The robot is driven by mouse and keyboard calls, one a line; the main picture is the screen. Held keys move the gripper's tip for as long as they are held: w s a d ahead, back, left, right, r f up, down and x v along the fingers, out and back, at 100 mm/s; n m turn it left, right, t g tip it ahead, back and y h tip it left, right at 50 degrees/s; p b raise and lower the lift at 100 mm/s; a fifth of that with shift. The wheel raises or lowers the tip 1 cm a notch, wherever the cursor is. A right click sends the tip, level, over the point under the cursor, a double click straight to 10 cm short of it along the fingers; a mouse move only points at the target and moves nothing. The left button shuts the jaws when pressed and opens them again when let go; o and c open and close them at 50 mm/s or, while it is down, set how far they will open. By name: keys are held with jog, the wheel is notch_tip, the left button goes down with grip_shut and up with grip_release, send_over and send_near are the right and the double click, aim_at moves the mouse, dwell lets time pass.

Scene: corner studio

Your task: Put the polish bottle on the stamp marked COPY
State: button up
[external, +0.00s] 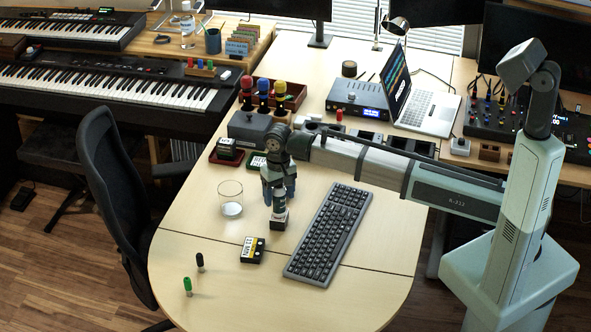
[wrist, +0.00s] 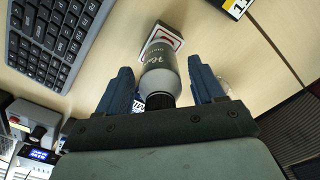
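The polish bottle (external: 281,200), grey with a black cap, stands upright on a small block with a red-bordered white face (external: 279,222), which looks like a stamp. In the wrist view the bottle (wrist: 160,76) sits between my blue fingers, with a gap on each side. The block (wrist: 163,37) shows just beyond the bottle's base; its marking cannot be read. My gripper (wrist: 161,88) is open around the bottle's upper part, and in the external view it points down over the block (external: 279,188).
A keyboard (external: 328,234) lies right of the block. A black-and-yellow box (external: 252,250) lies in front, and a glass (external: 230,198) stands to the left. Green (external: 187,286) and black (external: 200,262) small items stand near the front edge. Small trays (external: 226,158) lie behind.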

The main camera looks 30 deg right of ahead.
notch_tip(320, 180, up, 12)
jog(key=shift+r, duration=0.2)
dwell(0.7)
dwell(0.4)
